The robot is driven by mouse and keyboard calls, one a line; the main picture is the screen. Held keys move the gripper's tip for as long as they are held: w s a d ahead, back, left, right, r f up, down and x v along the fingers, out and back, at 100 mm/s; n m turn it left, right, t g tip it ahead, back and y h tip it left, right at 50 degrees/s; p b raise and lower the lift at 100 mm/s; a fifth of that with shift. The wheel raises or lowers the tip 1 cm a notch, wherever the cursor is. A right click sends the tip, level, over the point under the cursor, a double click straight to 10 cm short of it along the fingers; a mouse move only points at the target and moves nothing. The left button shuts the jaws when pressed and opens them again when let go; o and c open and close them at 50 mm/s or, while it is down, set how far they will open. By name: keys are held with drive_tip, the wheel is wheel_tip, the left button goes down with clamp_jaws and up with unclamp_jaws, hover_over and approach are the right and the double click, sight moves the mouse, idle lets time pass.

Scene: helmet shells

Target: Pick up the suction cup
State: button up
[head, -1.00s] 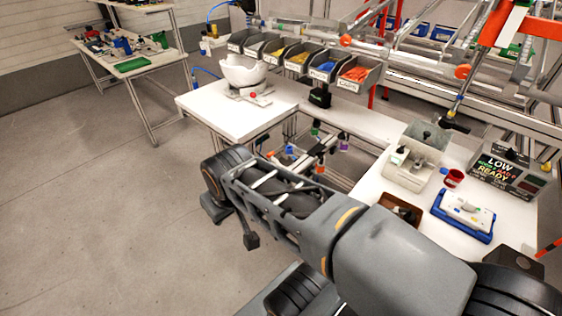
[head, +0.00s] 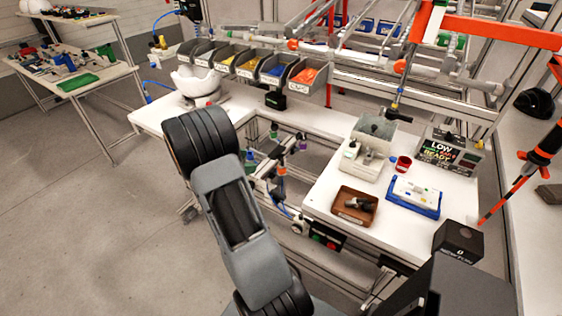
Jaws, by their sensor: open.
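No suction cup can be told for sure in the head view. A small dark and grey tool (head: 357,204) lies in the brown tray (head: 338,215) on the white right-hand table; it is too small to identify. Several small parts with coloured ends (head: 282,170) are on a frame below the bench, also too small to identify. My arm rises in the middle of the view, in front of the left bench. My gripper is not visible.
A blue tray (head: 415,208), red cup (head: 403,163), grey container (head: 362,158) and display box (head: 448,152) stand on the right table. A white helmet shell (head: 190,82) and labelled parts bins (head: 270,72) are at the back. Floor at left is clear.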

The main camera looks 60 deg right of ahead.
drive_tip(key=p, duration=0.1)
approach(279, 160)
drive_tip(key=x, duration=0.4)
drive_tip(key=shift+d, duration=0.25)
drive_tip(key=shift+p+x, duration=1)
drive_tip(key=shift+x, duration=1.65)
drive_tip(key=shift+f, duration=0.1)
drive_tip(key=shift+c, duration=0.2)
drive_tip(key=c, duration=0.9)
